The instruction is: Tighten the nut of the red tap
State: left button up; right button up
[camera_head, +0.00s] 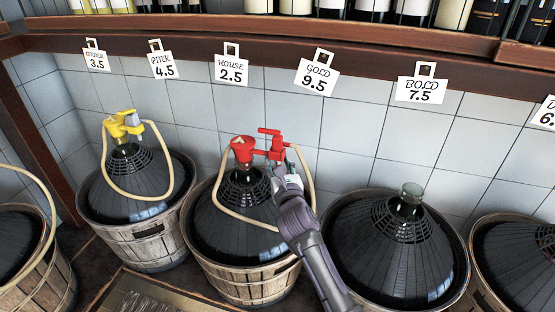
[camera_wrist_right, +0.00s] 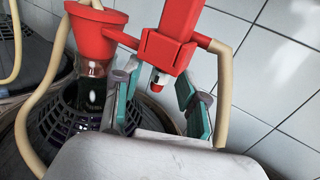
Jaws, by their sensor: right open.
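The red tap (camera_head: 258,148) sits on the neck of a wicker-topped demijohn (camera_head: 236,205), and a beige hose hangs from it. In the right wrist view, the tap's red block (camera_wrist_right: 170,45) is at the top, and its red cap (camera_wrist_right: 96,32) covers the glass neck. A small white, dark-banded piece with a red end (camera_wrist_right: 157,80) sticks out below the block; I cannot tell whether it is the nut. My right gripper (camera_head: 284,168) is close to the tap's right side. Its teal-padded fingers (camera_wrist_right: 158,98) are apart, on either side of that small piece. My left gripper is out of view.
A demijohn with a yellow tap (camera_head: 124,124) stands to the left, and an untapped demijohn (camera_head: 396,250) to the right. A tiled wall (camera_head: 300,110) and a shelf with hanging price tags (camera_head: 318,72) are behind. The beige hose (camera_wrist_right: 222,95) passes close to my right fingers.

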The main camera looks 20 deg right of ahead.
jog(key=shift+w, duration=0.6)
grip_shut()
jog(key=shift+f+m+h+b, duration=0.3)
jog(key=shift+h+b, duration=0.2)
jog(key=shift+b, duration=0.3)
jog(key=shift+r+m+h+b, duration=0.2)
jog(key=shift+m+h+b, duration=0.15)
jog(key=shift+h, duration=0.15)
grip_release()
jog(key=shift+r, duration=0.1)
